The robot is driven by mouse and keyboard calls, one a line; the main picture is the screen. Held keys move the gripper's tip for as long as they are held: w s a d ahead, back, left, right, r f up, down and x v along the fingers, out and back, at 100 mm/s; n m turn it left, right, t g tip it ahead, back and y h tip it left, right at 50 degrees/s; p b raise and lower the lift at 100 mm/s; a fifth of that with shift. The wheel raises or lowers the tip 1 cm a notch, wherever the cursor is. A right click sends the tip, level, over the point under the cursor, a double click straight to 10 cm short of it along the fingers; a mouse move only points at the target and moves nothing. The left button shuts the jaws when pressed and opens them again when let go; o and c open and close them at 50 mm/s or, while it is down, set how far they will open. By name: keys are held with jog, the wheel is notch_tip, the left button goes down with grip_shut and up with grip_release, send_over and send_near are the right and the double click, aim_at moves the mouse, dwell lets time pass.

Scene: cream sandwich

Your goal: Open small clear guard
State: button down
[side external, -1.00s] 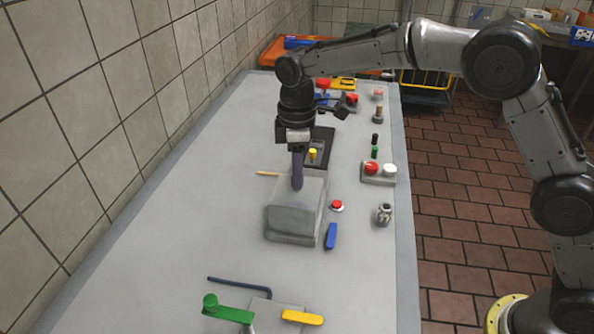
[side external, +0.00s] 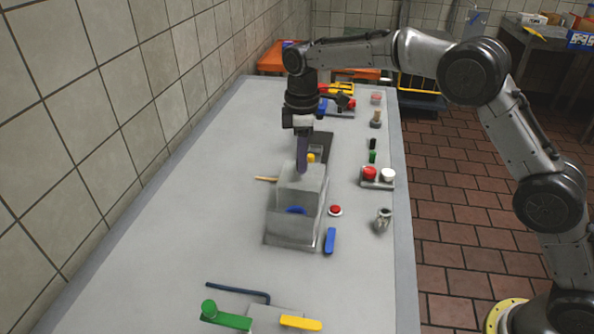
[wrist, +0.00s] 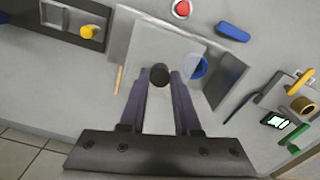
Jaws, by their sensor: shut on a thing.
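The small clear guard (side external: 302,188) is a pale see-through panel on a grey box (side external: 287,232) in the middle of the table. It is tilted up, with its front edge off the box, and a blue part (side external: 296,210) shows below it. My gripper (side external: 302,168) points down at the guard's top. In the wrist view my gripper (wrist: 160,82) is shut on a dark round knob (wrist: 159,73) on the guard (wrist: 150,45). The blue part (wrist: 197,68) shows right of the fingers. The guard's hinge is not clear.
Close to the box are a red button (side external: 335,210), a blue handle (side external: 330,241) and a thin wooden stick (side external: 266,179). A black tray with a yellow knob (side external: 311,157) stands behind. Green (side external: 226,320) and yellow levers (side external: 300,323) stand in front. The table's left side is clear.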

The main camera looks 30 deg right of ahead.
jog(key=shift+w+d+r, duration=0.1)
jog(key=shift+w+d, duration=0.65)
jog(key=shift+w, duration=0.1)
jog(key=c, duration=0.6)
grip_release()
jog(key=shift+s+r, duration=0.1)
jog(key=shift+r, duration=6.75)
jog(key=shift+d, duration=0.1)
